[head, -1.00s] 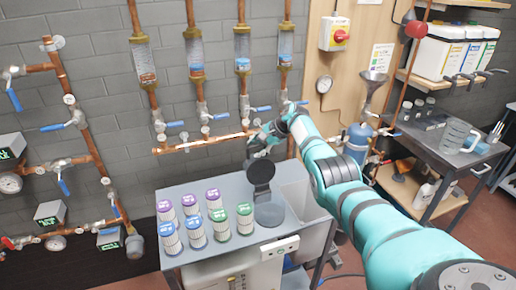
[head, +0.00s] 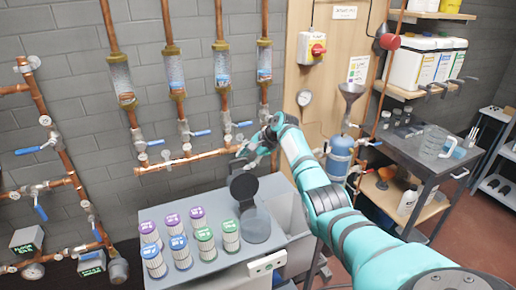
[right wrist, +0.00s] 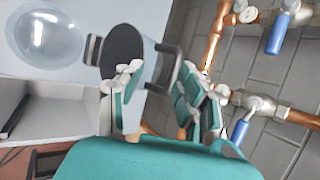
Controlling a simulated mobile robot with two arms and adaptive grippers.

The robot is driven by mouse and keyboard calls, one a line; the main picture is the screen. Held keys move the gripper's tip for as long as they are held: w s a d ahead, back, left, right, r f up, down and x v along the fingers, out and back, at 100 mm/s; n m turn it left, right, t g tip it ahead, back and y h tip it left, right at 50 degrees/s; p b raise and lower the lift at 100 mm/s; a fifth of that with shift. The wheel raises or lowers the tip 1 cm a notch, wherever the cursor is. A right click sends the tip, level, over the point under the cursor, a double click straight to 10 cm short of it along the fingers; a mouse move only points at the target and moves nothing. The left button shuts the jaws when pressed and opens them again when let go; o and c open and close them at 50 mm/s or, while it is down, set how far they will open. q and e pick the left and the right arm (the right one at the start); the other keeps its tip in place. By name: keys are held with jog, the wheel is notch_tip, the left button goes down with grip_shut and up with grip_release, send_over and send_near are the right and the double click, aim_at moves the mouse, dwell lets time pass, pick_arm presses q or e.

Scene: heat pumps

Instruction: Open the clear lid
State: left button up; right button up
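A round clear part (head: 256,226) sits at the right end of the grey bench top; in the right wrist view it shows as a clear dome (right wrist: 48,38). A dark round disc (head: 243,187) stands upright at its back edge; the disc also shows in the right wrist view (right wrist: 122,45). My right gripper (head: 246,152) is above and just behind the disc, near the wall pipes. In the right wrist view its fingers (right wrist: 134,58) are spread, with the disc beyond the gap between them. It looks empty. My left gripper is not in view.
Several ribbed cartridges with purple, blue and green caps (head: 204,239) stand on the bench's left part. Copper pipes with blue-handled valves (head: 190,157) run along the wall close behind my right gripper. A dark side table (head: 411,160) holding a clear jug is at right.

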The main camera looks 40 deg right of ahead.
jog(key=v, duration=0.8)
jog(key=shift+r, duration=0.25)
jog(key=shift+c, duration=0.2)
